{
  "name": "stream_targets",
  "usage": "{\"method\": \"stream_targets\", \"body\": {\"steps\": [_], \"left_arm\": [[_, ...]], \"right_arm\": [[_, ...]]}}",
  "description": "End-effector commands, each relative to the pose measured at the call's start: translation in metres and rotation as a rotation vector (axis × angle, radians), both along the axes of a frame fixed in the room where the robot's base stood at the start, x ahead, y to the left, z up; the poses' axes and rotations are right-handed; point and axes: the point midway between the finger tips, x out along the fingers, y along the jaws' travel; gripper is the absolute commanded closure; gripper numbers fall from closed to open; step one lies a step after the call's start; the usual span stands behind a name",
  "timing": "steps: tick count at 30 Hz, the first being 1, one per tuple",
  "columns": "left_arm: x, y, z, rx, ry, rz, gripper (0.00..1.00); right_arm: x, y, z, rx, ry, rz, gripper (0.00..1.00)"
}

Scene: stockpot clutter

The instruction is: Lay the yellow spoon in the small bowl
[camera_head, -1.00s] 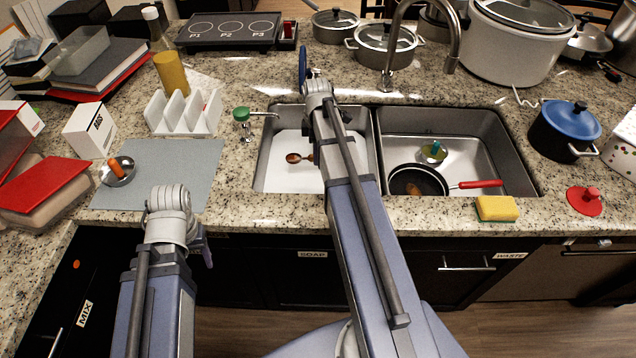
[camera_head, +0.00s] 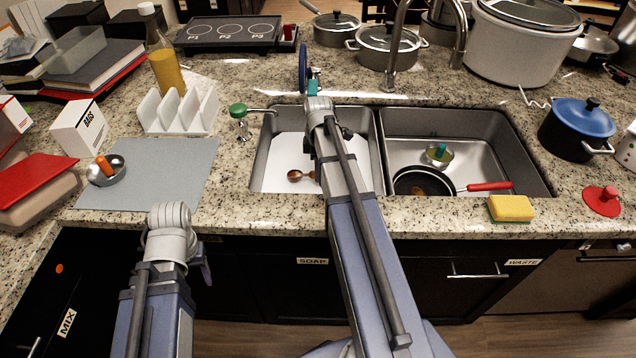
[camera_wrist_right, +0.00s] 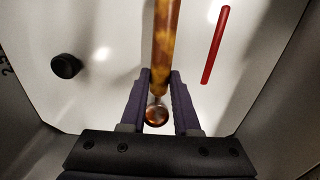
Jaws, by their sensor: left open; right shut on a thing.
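My right gripper (camera_wrist_right: 157,92) is shut on the yellow spoon (camera_wrist_right: 166,40). In the right wrist view its mottled amber handle runs up from between the fingers, and a brown round end shows between them. In the head view a brown spoon end (camera_head: 295,175) shows in the left sink basin, partly behind my right arm. A small metal bowl (camera_head: 112,178) stands on the grey mat with an orange object in it. Another small bowl (camera_head: 436,161) with a green and teal object is in the right basin. My left gripper (camera_head: 206,264) is mostly hidden behind its wrist, before the counter's front edge.
A red rod (camera_wrist_right: 215,45) lies beside the spoon in the right wrist view. The grey mat (camera_head: 165,165) is mostly clear.

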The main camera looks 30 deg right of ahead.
Motion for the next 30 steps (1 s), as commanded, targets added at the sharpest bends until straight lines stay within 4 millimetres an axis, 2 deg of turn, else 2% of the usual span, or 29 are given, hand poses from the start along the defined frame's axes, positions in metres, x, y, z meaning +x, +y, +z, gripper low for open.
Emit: {"method": "stream_targets", "body": {"steps": [4,12,20,25,26,30], "left_arm": [[0.000,0.000,-0.009,0.000,0.000,0.000,0.40],[0.000,0.000,-0.038,0.000,0.000,-0.001,0.40],[0.000,0.000,-0.036,0.000,0.000,0.000,0.40],[0.000,0.000,-0.041,0.000,0.000,-0.001,0.40],[0.000,0.000,-0.039,0.000,0.000,-0.001,0.40],[0.000,0.000,-0.039,0.000,0.000,-0.001,0.40]], "right_arm": [[0.000,0.000,-0.009,0.000,0.000,0.000,1.00],[0.000,0.000,-0.038,0.000,0.000,0.000,1.00],[0.000,0.000,-0.036,0.000,0.000,0.000,1.00],[0.000,0.000,-0.041,0.000,0.000,0.000,1.00],[0.000,0.000,-0.040,0.000,0.000,0.000,0.67],[0.000,0.000,-0.039,0.000,0.000,0.000,0.51]]}}
